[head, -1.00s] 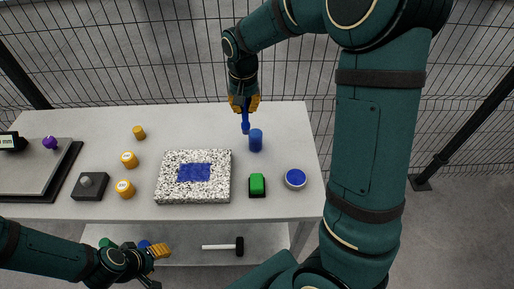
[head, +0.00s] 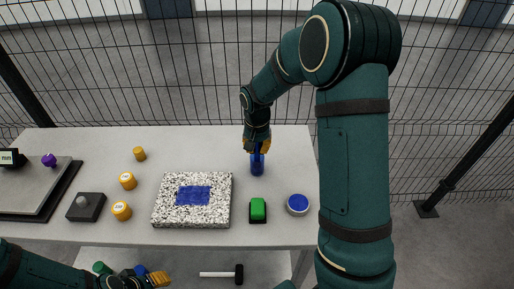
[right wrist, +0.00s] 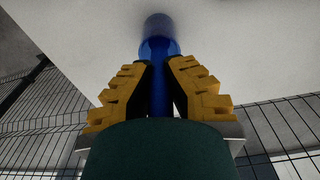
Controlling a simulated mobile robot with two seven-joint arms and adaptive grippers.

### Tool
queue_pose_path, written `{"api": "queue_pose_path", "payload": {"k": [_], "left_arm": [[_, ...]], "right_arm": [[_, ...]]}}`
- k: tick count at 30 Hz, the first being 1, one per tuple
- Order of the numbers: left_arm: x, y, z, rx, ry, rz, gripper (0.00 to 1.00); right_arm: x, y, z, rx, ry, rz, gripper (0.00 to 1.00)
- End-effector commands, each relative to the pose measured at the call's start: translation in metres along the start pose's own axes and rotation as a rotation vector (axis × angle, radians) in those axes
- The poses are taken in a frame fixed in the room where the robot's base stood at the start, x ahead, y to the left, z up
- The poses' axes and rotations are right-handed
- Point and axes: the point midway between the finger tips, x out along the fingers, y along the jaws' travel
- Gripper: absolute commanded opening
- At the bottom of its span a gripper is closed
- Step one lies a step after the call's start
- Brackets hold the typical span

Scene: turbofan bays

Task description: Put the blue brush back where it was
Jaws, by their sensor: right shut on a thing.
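My right gripper (head: 257,146) is shut on the blue brush (right wrist: 158,92), whose shaft runs between the yellow fingers in the right wrist view. The brush points down at the blue cup-shaped holder (head: 257,168), which stands upright near the table's right back. The brush's lower end overlaps the holder, which also shows in the right wrist view (right wrist: 158,44). It looks to be in its mouth, but I cannot tell how deep. My left gripper (head: 158,279) is low at the left, below the tabletop edge and away from the brush; its fingers are too small to judge.
A speckled block with a blue patch (head: 168,208), a green-topped block (head: 258,209) and a round blue-topped tin (head: 298,204) stand in front of the holder. Several orange jars (head: 121,210) are at left. A mallet (head: 238,273) lies below. A mesh fence stands behind.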

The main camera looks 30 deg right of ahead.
Motion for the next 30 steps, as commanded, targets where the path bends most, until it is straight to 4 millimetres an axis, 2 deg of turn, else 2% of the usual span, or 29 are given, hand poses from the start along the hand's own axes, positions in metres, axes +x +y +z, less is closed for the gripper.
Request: {"api": "queue_pose_path", "payload": {"k": [11, 12, 13, 14, 24, 28, 30], "left_arm": [[0.003, -0.001, 0.000, 0.000, 0.000, 0.000, 0.47], [0.003, -0.001, 0.000, 0.000, 0.000, 0.000, 0.47], [0.003, -0.001, 0.000, 0.000, 0.000, 0.000, 0.47], [0.002, -0.001, 0.000, 0.000, 0.000, 0.000, 0.47], [0.001, 0.000, 0.000, 0.000, 0.000, 0.000, 0.47], [-0.002, 0.001, -0.001, 0.000, 0.001, 0.000, 0.47], [-0.003, 0.001, -0.001, 0.000, 0.001, 0.001, 0.47]], "right_arm": [[0.004, 0.000, 0.000, 0.000, 0.001, -0.001, 0.00], [0.004, 0.000, 0.000, 0.000, 0.001, -0.001, 0.18], [0.004, 0.000, 0.000, 0.000, 0.001, -0.001, 0.29], [0.004, 0.000, 0.000, 0.000, 0.001, -0.001, 0.34], [0.002, 0.000, 0.000, 0.000, 0.002, -0.001, 0.34], [-0.011, -0.001, -0.001, -0.001, 0.005, -0.003, 0.34], [-0.023, -0.001, -0.001, -0.001, 0.005, -0.004, 0.34]]}}
